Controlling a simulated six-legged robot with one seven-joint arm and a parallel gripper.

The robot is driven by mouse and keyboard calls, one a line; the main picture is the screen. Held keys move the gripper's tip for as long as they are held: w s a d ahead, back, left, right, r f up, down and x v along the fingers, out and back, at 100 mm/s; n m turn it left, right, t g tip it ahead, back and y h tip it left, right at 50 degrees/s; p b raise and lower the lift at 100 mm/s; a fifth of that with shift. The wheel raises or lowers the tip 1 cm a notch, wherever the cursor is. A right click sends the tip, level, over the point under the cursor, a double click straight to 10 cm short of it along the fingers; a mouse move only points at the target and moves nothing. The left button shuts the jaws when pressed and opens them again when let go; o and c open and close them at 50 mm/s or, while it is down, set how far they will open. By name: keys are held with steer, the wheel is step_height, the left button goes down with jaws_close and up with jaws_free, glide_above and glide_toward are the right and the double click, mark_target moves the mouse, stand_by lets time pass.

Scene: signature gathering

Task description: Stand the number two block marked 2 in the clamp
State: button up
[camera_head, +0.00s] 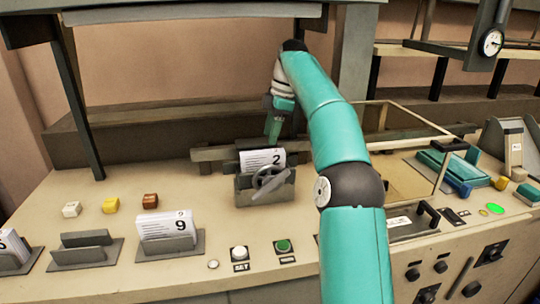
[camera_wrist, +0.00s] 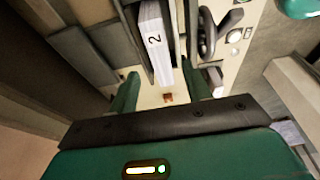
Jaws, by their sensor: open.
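The white number two block (camera_head: 262,158), marked 2, stands upright in the grey clamp (camera_head: 250,192), behind the clamp's round handle. In the wrist view the block (camera_wrist: 153,38) shows its 2 and sits between dark plates of the clamp. My gripper (camera_head: 273,128) is just above the block in the head view. Whether a finger touches the block cannot be told.
A card block marked 9 (camera_head: 168,226) stands in a holder at the left, next to an empty holder (camera_head: 85,250). White, yellow and brown cubes (camera_head: 150,201) lie behind them. A glass-sided frame (camera_head: 400,110) stands to the right of my arm. Two push buttons (camera_head: 283,246) are in front of the clamp.

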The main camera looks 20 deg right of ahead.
steer(key=s+a+r+m+t+h, duration=0.25)
steer(key=s+a+m, duration=0.45)
steer(key=s+a, duration=0.75)
steer(key=s+f+m+t, duration=0.1)
steer(key=s+f+m, duration=0.3)
steer(key=s+f, duration=0.3)
steer(key=s+f+m+t, duration=0.1)
steer(key=s+f+m, duration=0.3)
steer(key=s, duration=1)
step_height(320, 180, down, 4)
steer(key=shift+a+r+m+h, duration=0.15)
steer(key=shift+a+m+h, duration=0.1)
steer(key=shift+m+h, duration=0.15)
steer(key=shift+t, duration=0.25)
